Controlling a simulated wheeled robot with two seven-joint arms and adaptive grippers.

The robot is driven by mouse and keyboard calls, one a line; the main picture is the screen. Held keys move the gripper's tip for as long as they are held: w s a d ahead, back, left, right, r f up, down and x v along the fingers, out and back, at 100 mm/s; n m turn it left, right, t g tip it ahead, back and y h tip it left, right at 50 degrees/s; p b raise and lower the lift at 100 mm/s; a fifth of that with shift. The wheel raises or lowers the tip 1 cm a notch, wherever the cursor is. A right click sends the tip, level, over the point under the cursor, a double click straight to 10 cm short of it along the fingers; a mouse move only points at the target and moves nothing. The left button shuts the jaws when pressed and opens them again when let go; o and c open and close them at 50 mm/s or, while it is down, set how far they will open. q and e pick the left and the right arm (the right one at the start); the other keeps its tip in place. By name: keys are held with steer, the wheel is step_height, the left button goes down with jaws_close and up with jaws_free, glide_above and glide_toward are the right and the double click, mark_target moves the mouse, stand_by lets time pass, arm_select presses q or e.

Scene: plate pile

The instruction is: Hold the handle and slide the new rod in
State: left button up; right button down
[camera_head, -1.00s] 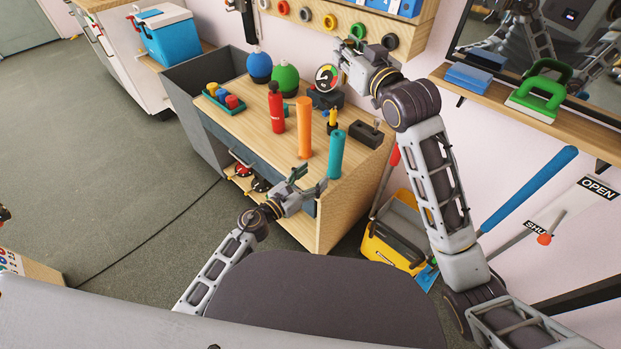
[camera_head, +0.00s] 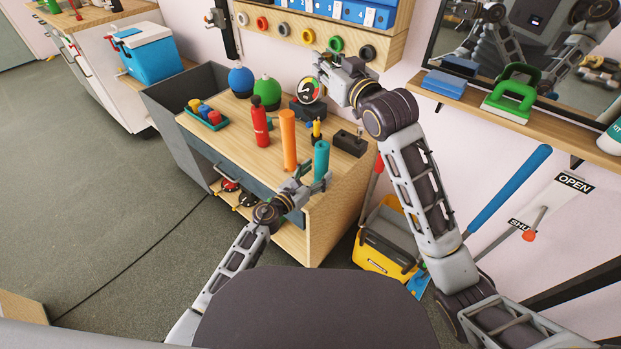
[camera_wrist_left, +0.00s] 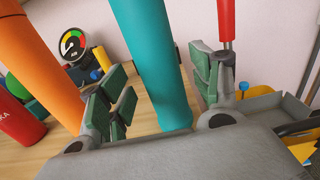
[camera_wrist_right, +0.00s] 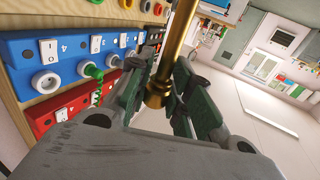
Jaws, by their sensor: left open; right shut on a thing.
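A teal cylinder (camera_head: 321,158) stands upright near the bench's front right corner, with an orange cylinder (camera_head: 289,142) to its left. I cannot tell which one is the handle. My left gripper (camera_head: 310,184) is open at the teal cylinder. In the left wrist view the teal cylinder (camera_wrist_left: 155,60) stands between the spread fingers, with gaps on both sides. My right gripper (camera_head: 338,68) is raised near the wall behind the bench. In the right wrist view it is shut on a brass rod (camera_wrist_right: 178,50) with a flared end. The rod is not clear in the head view.
A red bottle (camera_head: 260,125), a gauge (camera_head: 310,92), blue (camera_head: 241,80) and green (camera_head: 266,92) balls and a dark block (camera_head: 350,143) share the bench. A yellow bucket (camera_head: 386,240) stands right of it.

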arm_select(q)
steer(key=shift+x, duration=1.35)
steer(key=shift+c, duration=0.5)
steer(key=c, duration=1.3)
arm_select(e)
steer(key=shift+n+g+y, duration=0.3)
steer(key=shift+y, duration=0.1)
step_height(320, 180, down, 9)
steer(key=shift+f, duration=0.1)
